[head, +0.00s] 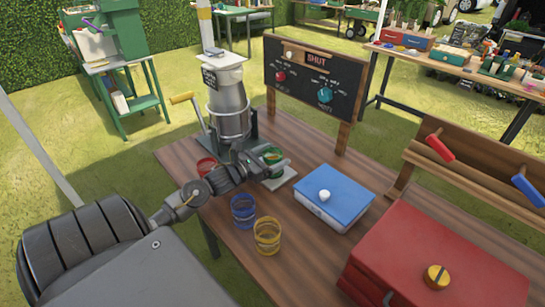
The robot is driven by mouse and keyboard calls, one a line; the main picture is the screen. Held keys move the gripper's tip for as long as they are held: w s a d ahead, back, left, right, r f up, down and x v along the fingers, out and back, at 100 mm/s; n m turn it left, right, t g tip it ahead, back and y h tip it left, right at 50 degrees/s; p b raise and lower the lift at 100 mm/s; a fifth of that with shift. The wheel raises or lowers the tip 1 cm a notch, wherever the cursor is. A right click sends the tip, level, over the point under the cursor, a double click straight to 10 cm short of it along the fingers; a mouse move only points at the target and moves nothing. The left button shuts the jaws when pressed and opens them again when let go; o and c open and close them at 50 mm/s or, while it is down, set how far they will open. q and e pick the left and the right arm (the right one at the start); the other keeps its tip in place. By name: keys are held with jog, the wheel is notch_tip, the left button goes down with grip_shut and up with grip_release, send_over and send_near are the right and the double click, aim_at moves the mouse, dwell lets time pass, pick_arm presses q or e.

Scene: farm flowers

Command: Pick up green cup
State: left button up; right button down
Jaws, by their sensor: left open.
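The green cup (272,155) stands at the foot of the metal machine, by a pale plate (284,181) on the wooden table (306,245). My left gripper (264,168) is open and right at the cup's near left side, partly hiding it. I cannot tell whether the fingers touch the cup or stand around it. My right gripper is not in view.
A red cup (206,166), a blue cup (243,213) and a yellow cup (267,238) stand close around my left arm. The metal machine (229,108) rises behind. A blue-lidded box (335,193) and a red box (430,250) stand right.

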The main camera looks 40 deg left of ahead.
pick_arm(q)
jog(key=shift+w, duration=0.35)
jog(key=shift+c, duration=0.2)
jog(key=c, duration=1.2)
jog(key=shift+r, duration=0.1)
